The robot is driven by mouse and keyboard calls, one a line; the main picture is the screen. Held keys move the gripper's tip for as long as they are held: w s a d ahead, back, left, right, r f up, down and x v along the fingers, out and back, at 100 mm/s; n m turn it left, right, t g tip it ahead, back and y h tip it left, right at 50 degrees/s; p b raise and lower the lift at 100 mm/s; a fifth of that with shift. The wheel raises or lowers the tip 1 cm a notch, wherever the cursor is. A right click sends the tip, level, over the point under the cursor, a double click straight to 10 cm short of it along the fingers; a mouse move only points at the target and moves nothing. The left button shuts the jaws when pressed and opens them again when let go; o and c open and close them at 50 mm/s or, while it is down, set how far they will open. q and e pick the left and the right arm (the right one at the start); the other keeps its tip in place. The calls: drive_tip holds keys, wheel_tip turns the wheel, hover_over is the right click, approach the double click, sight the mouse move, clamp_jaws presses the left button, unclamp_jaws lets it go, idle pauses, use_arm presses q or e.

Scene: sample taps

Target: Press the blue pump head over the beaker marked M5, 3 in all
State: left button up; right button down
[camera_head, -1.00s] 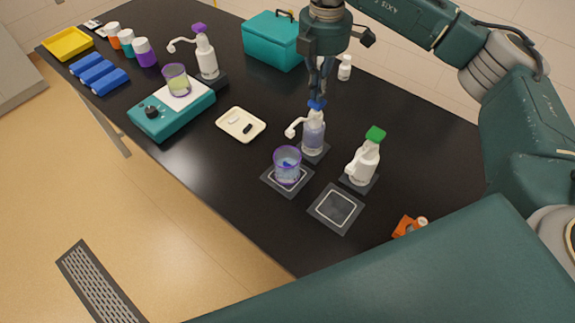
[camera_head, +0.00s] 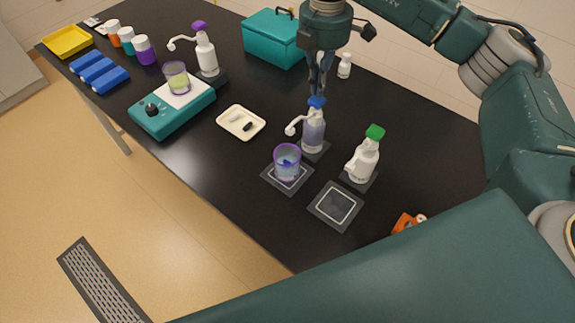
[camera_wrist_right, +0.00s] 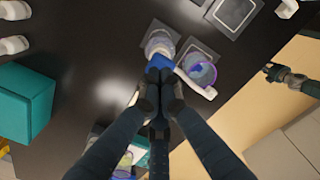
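The blue pump head (camera_head: 316,102) tops an upright clear bottle (camera_head: 313,133) with bluish contents; its white spout (camera_head: 291,130) points left over the beaker. The beaker (camera_head: 287,162) has a purple rim, bluish contents and a blue mark too small to read; it stands on a white-outlined dark pad (camera_head: 270,180). My right gripper (camera_head: 318,88) points down with its fingers together just above the blue head. In the right wrist view the fingertips (camera_wrist_right: 160,76) overlap the blue head (camera_wrist_right: 159,62); contact cannot be told. A dark gripper (camera_wrist_right: 275,73), seemingly my left, shows small there.
A green-topped bottle (camera_head: 363,160) stands close right, with an empty outlined pad (camera_head: 336,205) before it. A cream tray (camera_head: 241,123) lies left. Farther left, a purple-topped bottle (camera_head: 205,55) stands beside a teal device (camera_head: 170,115) bearing another beaker (camera_head: 177,77). A teal box (camera_head: 275,38) is behind.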

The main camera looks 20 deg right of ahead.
drive_tip(key=shift+f+b, duration=0.9)
drive_tip(key=shift+f, duration=0.55)
drive_tip(key=shift+r, duration=0.1)
drive_tip(key=shift+r+p, duration=1.15)
drive_tip(key=shift+r, duration=0.4)
drive_tip(key=shift+f, duration=0.2)
